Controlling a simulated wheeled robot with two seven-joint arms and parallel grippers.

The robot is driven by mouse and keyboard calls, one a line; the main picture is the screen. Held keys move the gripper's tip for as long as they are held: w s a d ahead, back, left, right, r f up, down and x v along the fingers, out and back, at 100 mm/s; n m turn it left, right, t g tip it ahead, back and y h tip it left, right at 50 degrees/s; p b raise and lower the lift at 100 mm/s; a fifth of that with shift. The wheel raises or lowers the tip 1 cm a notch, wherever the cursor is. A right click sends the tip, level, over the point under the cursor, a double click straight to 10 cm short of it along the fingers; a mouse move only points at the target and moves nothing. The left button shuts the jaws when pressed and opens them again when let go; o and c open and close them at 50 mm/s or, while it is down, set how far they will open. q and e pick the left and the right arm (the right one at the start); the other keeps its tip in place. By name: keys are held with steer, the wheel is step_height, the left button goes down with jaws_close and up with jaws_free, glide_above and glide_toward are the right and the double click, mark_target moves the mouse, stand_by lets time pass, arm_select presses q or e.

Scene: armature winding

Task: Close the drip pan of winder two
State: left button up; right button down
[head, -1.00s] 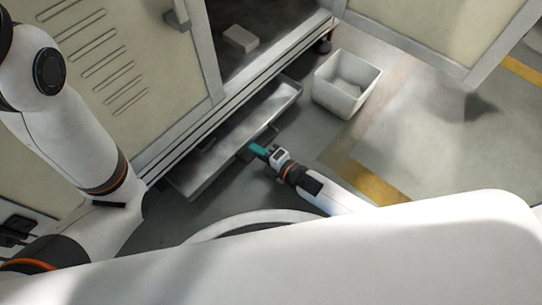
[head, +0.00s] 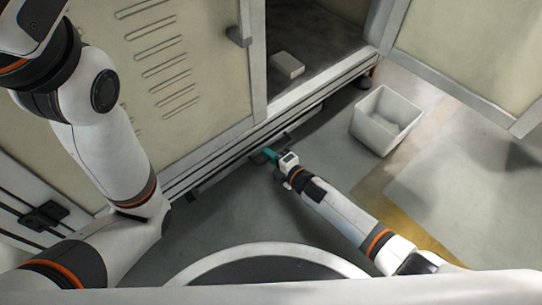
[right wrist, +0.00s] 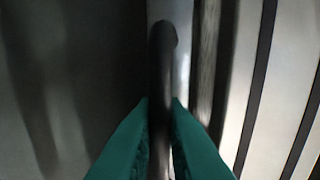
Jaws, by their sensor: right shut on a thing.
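The winder's drip pan (head: 232,172) sits low under the cabinet, with only a narrow strip of it showing along the cabinet's lower edge. My right gripper (head: 270,154) is at the front of the pan, its teal fingers shut on the pan's dark handle. In the right wrist view the teal fingers (right wrist: 160,125) sit on both sides of the black bar handle (right wrist: 162,75), which runs up the picture. The fingers hide part of the handle. My left arm shows at the left, but its gripper is out of view.
The cabinet of the winder (head: 190,75) has an open bay with a small pale block (head: 288,65) inside. A white bin (head: 385,120) stands on the floor to the right of the pan. An open door panel (head: 470,50) is at the upper right. The floor before the pan is clear.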

steer(key=c, duration=1.5)
jaws_free()
steer(key=shift+w+a, duration=0.15)
steer(key=shift+w, duration=0.05)
steer(key=shift+c, duration=0.2)
steer(key=shift+r, duration=0.1)
steer(key=shift+s, duration=0.25)
steer(key=p+v, duration=0.7)
steer(key=v, duration=0.4)
steer(key=shift+s+d, duration=0.25)
steer(key=shift+d, duration=0.15)
